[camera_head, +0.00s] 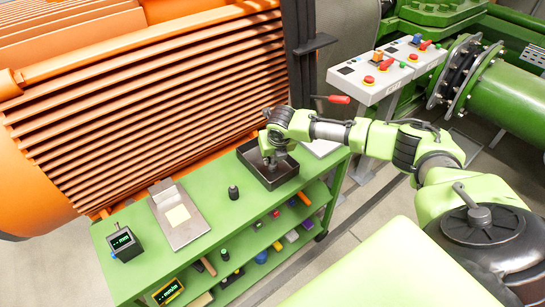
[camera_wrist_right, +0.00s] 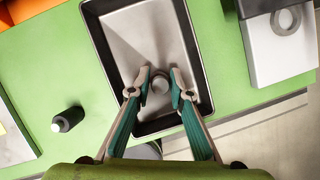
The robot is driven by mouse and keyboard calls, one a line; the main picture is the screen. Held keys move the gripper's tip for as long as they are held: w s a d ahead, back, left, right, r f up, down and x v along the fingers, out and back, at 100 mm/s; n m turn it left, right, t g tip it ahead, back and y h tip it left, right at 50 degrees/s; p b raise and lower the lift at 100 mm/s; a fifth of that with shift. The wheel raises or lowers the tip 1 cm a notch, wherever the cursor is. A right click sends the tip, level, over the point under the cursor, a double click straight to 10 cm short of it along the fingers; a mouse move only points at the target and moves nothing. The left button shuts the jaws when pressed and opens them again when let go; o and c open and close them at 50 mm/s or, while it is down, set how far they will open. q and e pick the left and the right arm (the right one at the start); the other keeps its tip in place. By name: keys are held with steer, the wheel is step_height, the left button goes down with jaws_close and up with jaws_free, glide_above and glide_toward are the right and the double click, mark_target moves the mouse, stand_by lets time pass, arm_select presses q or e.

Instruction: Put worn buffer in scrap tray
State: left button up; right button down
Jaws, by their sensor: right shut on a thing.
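The scrap tray (camera_head: 282,180) is a dark, open rectangular tray on the green bench top. Its grey floor and dark walls also show in the right wrist view (camera_wrist_right: 101,50). My right gripper (camera_head: 271,162) points down into the tray. In the wrist view its teal fingers (camera_wrist_right: 160,86) are closed on a small grey round piece (camera_wrist_right: 160,80), likely the worn buffer, over the tray floor. I cannot tell whether the piece touches the floor. A dark upright buffer-like piece (camera_head: 233,192) stands on the bench left of the tray. My left gripper is not in view.
A grey plate with a pale note (camera_head: 178,215) and a small meter (camera_head: 124,243) lie on the bench at left. A light fixture with a ring (camera_wrist_right: 284,22) is right of the tray. Lower shelves hold several small items. An orange finned housing (camera_head: 150,90) rises behind the bench.

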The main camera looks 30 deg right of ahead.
steer(key=c, duration=1.8)
jaws_free()
steer(key=shift+f, duration=0.1)
steer(key=shift+c, duration=0.2)
steer(key=v, duration=1.2)
steer(key=shift+w+a, duration=0.1)
